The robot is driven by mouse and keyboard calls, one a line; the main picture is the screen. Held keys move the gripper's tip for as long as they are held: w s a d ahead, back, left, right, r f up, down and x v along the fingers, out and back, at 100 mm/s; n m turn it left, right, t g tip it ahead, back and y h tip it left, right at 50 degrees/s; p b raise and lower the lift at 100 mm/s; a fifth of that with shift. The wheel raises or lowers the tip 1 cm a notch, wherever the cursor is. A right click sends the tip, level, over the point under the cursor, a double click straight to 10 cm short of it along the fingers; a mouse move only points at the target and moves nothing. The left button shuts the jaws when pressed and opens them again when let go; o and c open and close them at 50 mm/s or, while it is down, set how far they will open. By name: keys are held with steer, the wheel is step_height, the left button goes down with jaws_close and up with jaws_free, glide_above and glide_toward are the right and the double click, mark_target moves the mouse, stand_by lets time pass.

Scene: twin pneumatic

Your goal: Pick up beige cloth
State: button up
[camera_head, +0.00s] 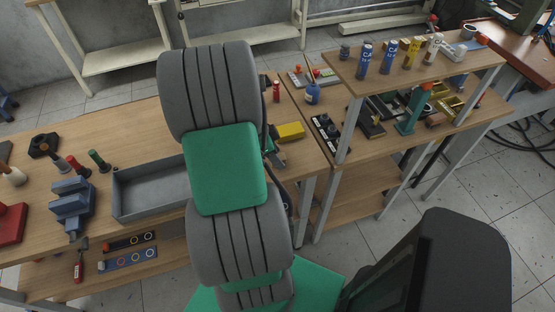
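I cannot make out a beige cloth anywhere in the head view. My grey and green arm rises through the middle of the picture and covers part of the wooden workbench (125,122). My gripper does not show; the arm's upper links may hide it. The bench surface directly behind the arm is hidden too.
A grey open tray (150,212) and a blue vise (72,205) are on the bench left of my arm. A yellow block (290,131) lies to its right. A raised shelf (395,78) at right holds several cans and bottles. Bare wood shows at the back left.

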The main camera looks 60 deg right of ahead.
mark_target(282, 157)
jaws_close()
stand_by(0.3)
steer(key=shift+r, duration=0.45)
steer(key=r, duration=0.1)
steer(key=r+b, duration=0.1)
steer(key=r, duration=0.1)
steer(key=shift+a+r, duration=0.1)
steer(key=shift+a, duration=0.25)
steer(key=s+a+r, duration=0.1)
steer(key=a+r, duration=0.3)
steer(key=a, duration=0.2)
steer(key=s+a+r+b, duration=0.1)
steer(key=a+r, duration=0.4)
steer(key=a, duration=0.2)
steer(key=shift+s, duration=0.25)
